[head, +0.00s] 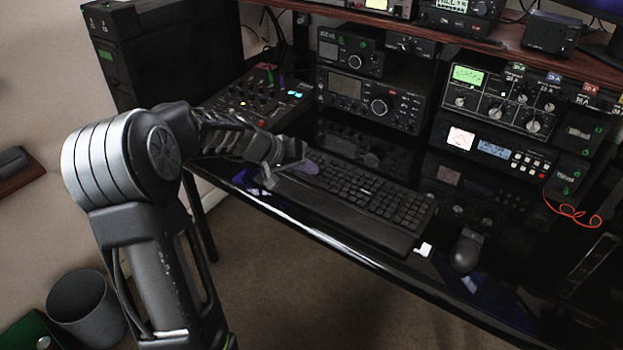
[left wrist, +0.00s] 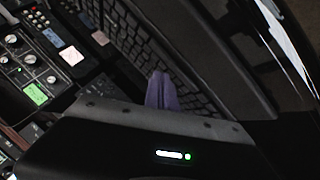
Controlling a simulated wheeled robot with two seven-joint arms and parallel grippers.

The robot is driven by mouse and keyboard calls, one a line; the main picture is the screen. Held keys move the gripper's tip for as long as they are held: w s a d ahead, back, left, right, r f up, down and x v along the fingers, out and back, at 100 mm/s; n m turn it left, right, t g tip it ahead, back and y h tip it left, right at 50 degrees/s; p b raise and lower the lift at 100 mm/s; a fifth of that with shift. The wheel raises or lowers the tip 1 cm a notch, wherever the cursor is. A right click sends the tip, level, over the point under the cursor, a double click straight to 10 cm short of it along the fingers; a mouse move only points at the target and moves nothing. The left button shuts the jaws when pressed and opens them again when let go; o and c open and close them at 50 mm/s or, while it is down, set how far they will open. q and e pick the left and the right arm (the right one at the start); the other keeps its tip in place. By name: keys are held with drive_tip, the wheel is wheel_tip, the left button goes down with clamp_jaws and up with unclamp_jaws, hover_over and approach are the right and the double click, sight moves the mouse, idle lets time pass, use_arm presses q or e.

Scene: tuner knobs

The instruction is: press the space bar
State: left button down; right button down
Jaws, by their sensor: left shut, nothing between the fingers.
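The black keyboard (head: 370,190) lies on the glossy black desk, with a padded rest along its front edge. The space bar cannot be made out clearly in the dark key rows. My left gripper (head: 308,166) is shut and empty at the left end of the keyboard. In the left wrist view the closed purplish fingers (left wrist: 160,92) show against the keys of the keyboard (left wrist: 145,45). I cannot tell whether the fingertips touch a key. My right gripper is not in view.
A black mouse (head: 466,251) stands right of the keyboard. A mixer panel (head: 258,95) lies behind my left gripper. Radios, including a transceiver (head: 365,97) and a tuner (head: 503,100), stand along the back under a wooden shelf (head: 480,45). The desk's front edge runs close before the keyboard.

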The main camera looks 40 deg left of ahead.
use_arm(q)
wheel_tip(320, 180, up, 5)
drive_tip(key=p, duration=0.3)
idle(1.0)
